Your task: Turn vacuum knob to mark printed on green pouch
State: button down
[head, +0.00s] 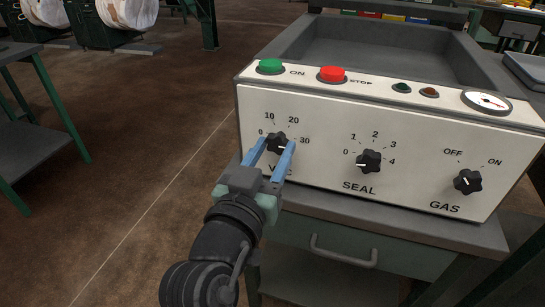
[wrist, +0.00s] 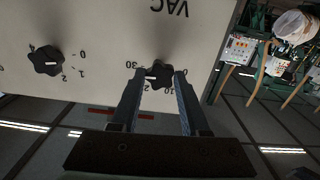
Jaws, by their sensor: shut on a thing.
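The black vacuum knob (head: 277,142), labelled VAC with marks 0, 10, 20 and 30, sits at the left of the white control panel (head: 320,118). My gripper (head: 271,146) is shut on this knob, one blue finger on each side. In the wrist view the knob (wrist: 159,73) shows upside down between the fingertips (wrist: 159,76). Its white pointer line faces the 30 side of the scale; the exact reading is hard to tell. I see no green pouch or printed mark in either view.
To the right are the SEAL knob (head: 369,161) and GAS knob (head: 468,181). Above are a green ON button (head: 271,66), a red STOP button (head: 332,74), two small lamps and a round gauge (head: 487,102). A drawer handle (head: 343,251) sits below. Open floor lies left.

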jog(key=shift+m, duration=0.4)
jog(key=shift+c, duration=2)
grip_release()
jog(key=v, duration=1.3)
jog(key=shift+p, duration=0.45)
jog(key=w+d+r+n+t+y, duration=0.1)
jog(key=w+r+t, duration=0.15)
jog(key=r, duration=0.65)
jog(key=w+d+r+t+y, duration=0.1)
jog(key=w+r+t+y, duration=0.15)
jog(key=r, duration=0.65)
jog(key=s+d+r+n+t+y, duration=0.1)
jog(key=s+r+t, duration=0.2)
jog(key=r, duration=0.5)
jog(key=s+d+r+n+t+y, duration=0.15)
jog(key=s+r, duration=0.25)
jog(key=r, duration=0.4)
notch_tip(320, 180, up, 35)
jog(key=p, duration=3.6)
jog(key=shift+w+r+t, duration=0.15)
jog(key=shift+w+t, duration=0.2)
